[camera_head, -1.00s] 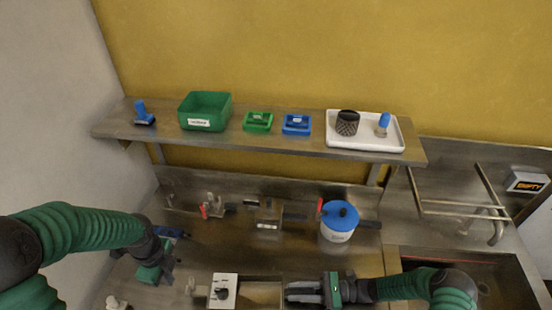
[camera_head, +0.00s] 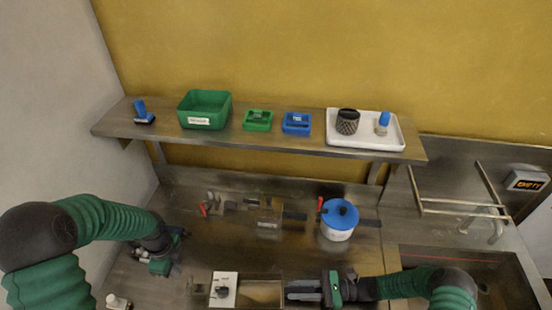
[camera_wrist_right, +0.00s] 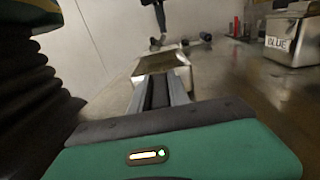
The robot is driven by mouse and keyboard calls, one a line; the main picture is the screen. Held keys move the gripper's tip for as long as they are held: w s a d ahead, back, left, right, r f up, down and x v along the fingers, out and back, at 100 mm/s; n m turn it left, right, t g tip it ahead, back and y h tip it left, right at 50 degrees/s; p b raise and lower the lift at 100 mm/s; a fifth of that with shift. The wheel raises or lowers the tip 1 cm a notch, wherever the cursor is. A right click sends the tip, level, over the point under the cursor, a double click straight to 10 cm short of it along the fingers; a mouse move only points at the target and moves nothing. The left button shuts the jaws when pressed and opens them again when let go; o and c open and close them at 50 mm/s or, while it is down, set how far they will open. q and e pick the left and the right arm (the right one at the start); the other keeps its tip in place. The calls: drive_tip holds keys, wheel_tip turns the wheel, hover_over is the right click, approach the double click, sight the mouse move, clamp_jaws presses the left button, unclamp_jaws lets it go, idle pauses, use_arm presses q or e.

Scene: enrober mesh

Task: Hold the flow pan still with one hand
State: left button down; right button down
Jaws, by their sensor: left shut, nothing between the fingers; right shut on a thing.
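The flow pan (camera_head: 260,292) is a shallow metal pan at the bottom middle of the head view, cut off by the frame edge. My right gripper (camera_head: 290,290) reaches in from the right and is shut on the pan's right edge. In the right wrist view the pan (camera_wrist_right: 150,68) shows at the far end of the closed fingers (camera_wrist_right: 160,88). My left gripper (camera_head: 174,260) is at the lower left of the head view, over the counter and apart from the pan. It is shut and empty.
A white plate with a dark knob (camera_head: 223,287) stands just left of the pan. A blue-lidded white pot (camera_head: 338,220) and metal fittings with red handles (camera_head: 210,203) stand behind. A shelf (camera_head: 270,143) holds bins and a white tray. A sink (camera_head: 490,275) is at right.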

use_arm(q)
drive_tip(key=shift+f, duration=0.65)
drive_tip(key=shift+s+d, duration=0.35)
drive_tip(key=shift+d, duration=0.15)
idle(0.5)
drive_tip(key=shift+s+a, duration=0.25)
drive_tip(key=shift+s, duration=0.25)
drive_tip(key=shift+s, duration=0.8)
drive_tip(key=shift+s, duration=0.1)
idle(0.4)
